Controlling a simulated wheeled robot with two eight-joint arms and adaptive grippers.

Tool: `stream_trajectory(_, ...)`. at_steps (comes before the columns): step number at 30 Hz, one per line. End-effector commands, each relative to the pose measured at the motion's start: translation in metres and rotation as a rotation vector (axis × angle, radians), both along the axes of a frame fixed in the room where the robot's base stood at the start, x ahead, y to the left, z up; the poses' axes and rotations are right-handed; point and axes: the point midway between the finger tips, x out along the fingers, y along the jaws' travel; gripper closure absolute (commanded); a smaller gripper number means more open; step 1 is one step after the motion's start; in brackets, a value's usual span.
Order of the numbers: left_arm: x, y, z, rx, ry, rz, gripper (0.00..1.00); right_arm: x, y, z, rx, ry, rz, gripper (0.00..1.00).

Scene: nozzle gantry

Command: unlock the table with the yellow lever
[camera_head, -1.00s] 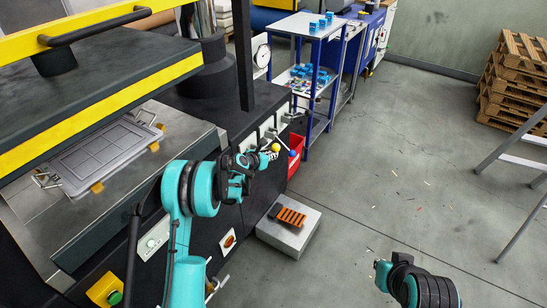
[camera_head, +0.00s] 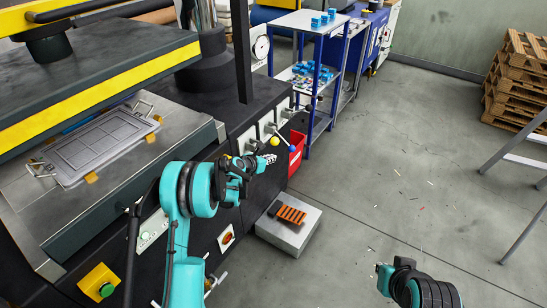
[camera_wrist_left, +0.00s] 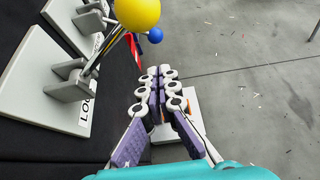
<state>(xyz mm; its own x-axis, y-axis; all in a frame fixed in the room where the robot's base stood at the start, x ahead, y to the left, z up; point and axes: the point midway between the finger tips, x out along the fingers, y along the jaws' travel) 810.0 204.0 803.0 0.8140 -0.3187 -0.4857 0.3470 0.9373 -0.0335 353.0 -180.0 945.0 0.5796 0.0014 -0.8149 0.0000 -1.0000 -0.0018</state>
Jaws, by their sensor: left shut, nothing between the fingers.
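The yellow lever's ball knob (camera_head: 275,142) is on the dark side panel of the machine. In the left wrist view the yellow ball (camera_wrist_left: 138,14) is large at the top, on a metal rod from a grey bracket (camera_wrist_left: 70,85) on a white plate with partly visible lettering. My left gripper (camera_head: 270,159) is just below the yellow ball in the head view, apart from it. In the wrist view its purple-grey fingers (camera_wrist_left: 160,82) are together and empty. Part of my right arm shows at the lower right; its fingers are not seen.
A blue-balled lever (camera_head: 291,149) is beside the yellow one, also in the wrist view (camera_wrist_left: 156,36). A red bin (camera_head: 297,148) stands behind. A grey block (camera_head: 290,236) with an orange-slatted piece sits on the floor. Open floor lies to the right.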

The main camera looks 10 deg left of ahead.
Motion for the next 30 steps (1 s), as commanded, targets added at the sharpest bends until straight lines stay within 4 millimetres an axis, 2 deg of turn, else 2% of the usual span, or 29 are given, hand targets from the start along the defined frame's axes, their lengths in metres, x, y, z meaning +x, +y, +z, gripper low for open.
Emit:
stream_trajectory(1,-0.012,0.006,0.016,-0.002,0.001,0.003,1.0,0.001,0.0,0.014,0.0,-0.001,0.0,1.0)
stream_trajectory(3,-0.024,0.011,0.024,-0.001,-0.001,0.004,1.0,0.001,0.0,0.02,0.0,-0.001,0.0,1.0)
stream_trajectory(12,-0.066,0.029,0.047,0.0,0.0,0.001,1.0,0.001,0.0,0.036,0.0,-0.001,0.0,1.0)
stream_trajectory(18,-0.075,0.032,0.051,0.0,0.001,-0.001,1.0,0.001,0.0,0.037,0.0,-0.001,0.0,1.0)
stream_trajectory(30,-0.075,0.032,0.05,0.0,0.001,-0.001,1.0,0.001,0.0,0.037,0.0,-0.001,0.0,1.0)
